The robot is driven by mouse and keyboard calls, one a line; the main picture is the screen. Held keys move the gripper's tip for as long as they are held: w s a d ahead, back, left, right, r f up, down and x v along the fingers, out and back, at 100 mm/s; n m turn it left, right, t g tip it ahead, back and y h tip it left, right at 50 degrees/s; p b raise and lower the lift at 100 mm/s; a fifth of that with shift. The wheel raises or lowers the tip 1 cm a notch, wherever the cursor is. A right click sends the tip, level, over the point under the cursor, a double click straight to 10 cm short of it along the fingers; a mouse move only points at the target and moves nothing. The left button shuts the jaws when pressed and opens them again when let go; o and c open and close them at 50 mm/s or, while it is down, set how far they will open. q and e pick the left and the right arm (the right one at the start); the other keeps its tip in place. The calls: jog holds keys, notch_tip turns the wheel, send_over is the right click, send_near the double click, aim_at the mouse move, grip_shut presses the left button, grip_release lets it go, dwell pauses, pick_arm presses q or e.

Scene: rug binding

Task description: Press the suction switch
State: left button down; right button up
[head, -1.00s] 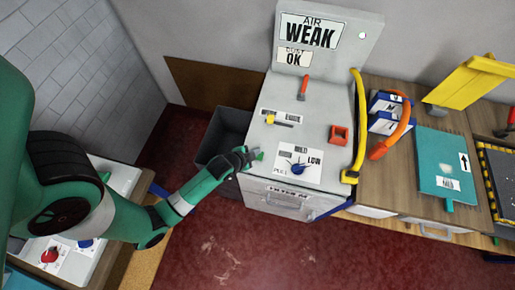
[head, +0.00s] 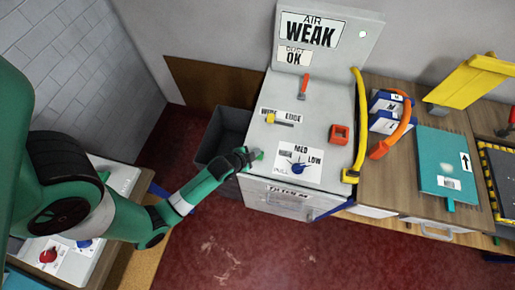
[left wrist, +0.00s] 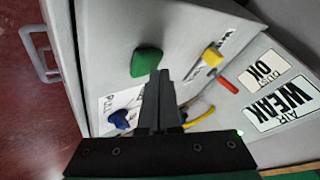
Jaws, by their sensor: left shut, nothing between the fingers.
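The grey suction machine (head: 262,180) stands in the middle of the head view. A green switch (head: 260,155) sits at the left of its sloped top, partly hidden by my left gripper (head: 252,156). In the left wrist view the green switch (left wrist: 147,61) shows clearly, just beyond the tips of my left gripper (left wrist: 160,75). The fingers are shut and empty. I cannot tell whether they touch the switch. My right gripper is not in view.
A blue knob (head: 298,168), yellow lever (head: 271,119), red lever (head: 304,82) and red square part (head: 340,132) are on the machine. Its upright panel reads AIR WEAK (head: 310,31) and DUST OK. A dark bin (head: 230,122) stands left. A yellow hose (head: 359,115) runs along the right side.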

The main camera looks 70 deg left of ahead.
pick_arm(q)
jog(key=shift+f, duration=0.45)
jog(key=shift+r, duration=0.1)
jog(key=shift+r+p, duration=0.85)
jog(key=shift+r, duration=0.1)
notch_tip(320, 180, up, 6)
jog(key=p, duration=0.6)
